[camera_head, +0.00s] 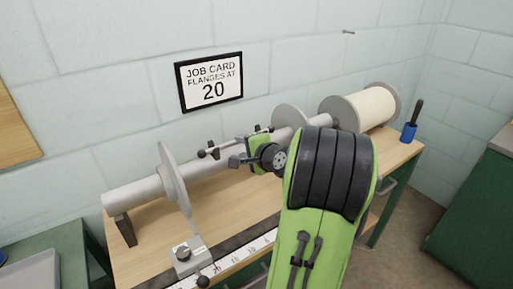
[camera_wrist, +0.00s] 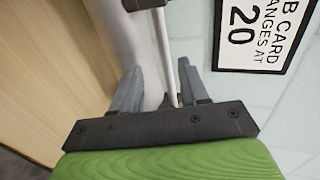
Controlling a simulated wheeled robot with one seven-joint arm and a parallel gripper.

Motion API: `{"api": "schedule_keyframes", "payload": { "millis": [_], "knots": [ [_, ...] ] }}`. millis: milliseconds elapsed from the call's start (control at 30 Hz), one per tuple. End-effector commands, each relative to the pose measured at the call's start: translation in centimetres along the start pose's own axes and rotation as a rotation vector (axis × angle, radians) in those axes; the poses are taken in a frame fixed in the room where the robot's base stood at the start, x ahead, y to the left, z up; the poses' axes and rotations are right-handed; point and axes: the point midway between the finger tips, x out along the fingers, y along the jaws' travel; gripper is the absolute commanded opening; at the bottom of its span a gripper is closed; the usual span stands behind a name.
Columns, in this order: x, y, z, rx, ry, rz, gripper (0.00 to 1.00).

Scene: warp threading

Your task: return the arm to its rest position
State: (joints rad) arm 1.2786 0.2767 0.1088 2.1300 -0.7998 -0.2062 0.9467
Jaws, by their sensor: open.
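My gripper (camera_head: 238,161) is in the head view beside the grey beam tube (camera_head: 150,191), in front of the wall. In the wrist view its two grey fingers (camera_wrist: 158,68) stand apart. A thin light rod (camera_wrist: 163,50) with a dark end shows between them in that view; I cannot tell whether either finger touches it. In the head view a small lever with a dark knob (camera_head: 202,153) is close to the gripper. My green arm, with a dark ribbed joint, covers part of the bench and tube.
The tube carries a left flange disc (camera_head: 173,178), a middle disc (camera_head: 290,117) and a cream-wound spool (camera_head: 370,108). A white scale (camera_head: 256,246) and a small knobbed block (camera_head: 187,255) are along the front. A blue cup (camera_head: 408,131) stands right. The job card (camera_head: 211,83) reads 20.

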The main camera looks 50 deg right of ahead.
Motion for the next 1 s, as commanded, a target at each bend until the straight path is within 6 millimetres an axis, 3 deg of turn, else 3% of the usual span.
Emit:
{"api": "schedule_keyframes", "payload": {
  "millis": [200,433,600,867,933,1000],
  "knots": [
    [-6.6,-0.7,-0.1,-0.003,0.007,-0.015,0.43],
    [-11.6,-0.7,0.1,-0.007,0.003,-0.021,0.43],
    [-12.6,-0.7,0.2,-0.01,-0.001,-0.024,0.43],
    [-12.6,-0.7,0.2,-0.011,-0.002,-0.024,0.43],
    [-12.3,-0.7,0.8,-0.03,-0.016,-0.013,0.43],
    [-11.7,-0.6,3.1,-0.104,-0.066,0.026,0.43]
  ]
}}
